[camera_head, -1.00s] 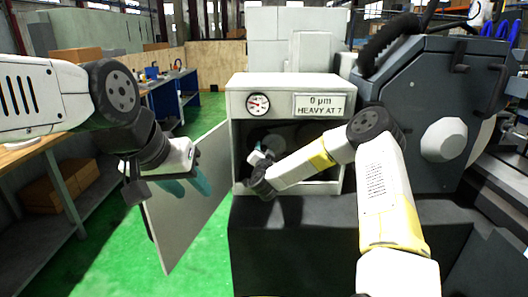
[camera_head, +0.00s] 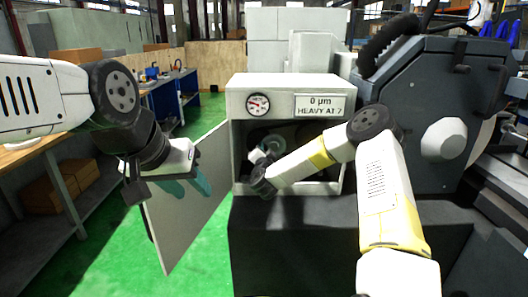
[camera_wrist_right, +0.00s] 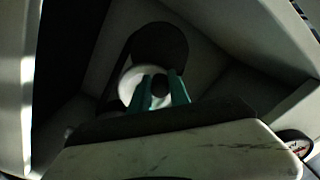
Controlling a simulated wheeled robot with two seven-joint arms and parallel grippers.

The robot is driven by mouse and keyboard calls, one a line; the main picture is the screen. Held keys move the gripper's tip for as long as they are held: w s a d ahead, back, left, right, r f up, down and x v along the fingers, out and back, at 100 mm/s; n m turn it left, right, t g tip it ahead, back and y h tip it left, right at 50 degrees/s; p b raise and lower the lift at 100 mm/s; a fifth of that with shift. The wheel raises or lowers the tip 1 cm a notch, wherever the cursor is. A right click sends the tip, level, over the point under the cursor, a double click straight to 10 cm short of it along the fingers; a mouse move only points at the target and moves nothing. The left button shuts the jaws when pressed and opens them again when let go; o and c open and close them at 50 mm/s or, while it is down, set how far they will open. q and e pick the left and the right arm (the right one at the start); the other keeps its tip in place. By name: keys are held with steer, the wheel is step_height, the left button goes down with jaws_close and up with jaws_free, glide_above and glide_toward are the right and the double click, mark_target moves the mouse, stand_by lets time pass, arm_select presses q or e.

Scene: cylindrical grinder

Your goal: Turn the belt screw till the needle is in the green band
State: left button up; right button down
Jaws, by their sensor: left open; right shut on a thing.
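The belt housing (camera_head: 290,88) is an open white cabinet with a round dial gauge (camera_head: 257,105) on its front. The dial's needle and bands are too small to read surely. My right gripper (camera_wrist_right: 160,90) reaches into the cabinet. In the right wrist view its teal fingers are shut on a small dark round knob (camera_wrist_right: 160,86), seemingly the belt screw, in front of a white disc (camera_wrist_right: 130,85). In the head view my right wrist hides the knob. My left gripper (camera_head: 188,187) is open and empty, in front of the cabinet door.
The cabinet door (camera_head: 185,222) hangs open to the left, close to my left gripper. A label (camera_head: 320,105) reads "0 µm HEAVY AT 7". A dark grinder body (camera_head: 430,110) stands to the right. The cabinet walls closely surround my right gripper.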

steer(key=shift+d+r+m, duration=0.15)
steer(key=shift+r+m, duration=0.15)
steer(key=shift+m, duration=0.7)
steer(key=shift+d+r+m, duration=0.1)
steer(key=shift+r+m, duration=0.25)
steer(key=shift+m, duration=0.65)
steer(key=shift+d+r+m, duration=0.15)
steer(key=shift+r+m, duration=0.15)
steer(key=shift+m, duration=0.7)
steer(key=c, duration=1.2)
jaws_free()
steer(key=shift+c, duration=0.2)
steer(key=shift+s, duration=0.15)
steer(key=s, duration=0.7)
steer(key=shift+s, duration=0.25)
